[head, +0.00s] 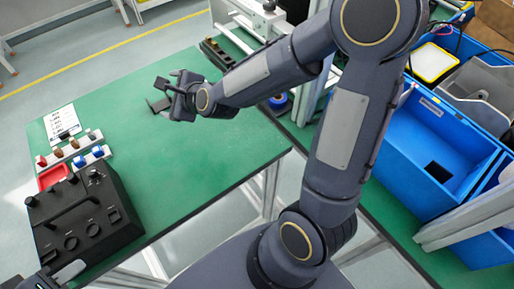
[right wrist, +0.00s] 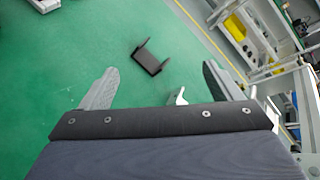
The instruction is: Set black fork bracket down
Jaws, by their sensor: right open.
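The black fork bracket (right wrist: 152,58) rests on the green table top (right wrist: 60,75), beyond my right fingertips and apart from them in the right wrist view. It is a small dark U shape with two prongs. In the head view the bracket (head: 158,104) shows as a small dark shape just left of my right gripper (head: 168,84), partly hidden by it. My right gripper's two grey fingers (right wrist: 161,82) are spread wide with no bracket between them. Part of my left gripper (head: 58,273) shows at the bottom left corner of the head view; its jaw opening is unclear.
A black control box (head: 85,215) stands at the table's near left, with a red tray (head: 53,177), small coloured parts and a white sheet (head: 62,122) behind it. Blue crates (head: 425,150) stand at the right. The middle of the green table is clear.

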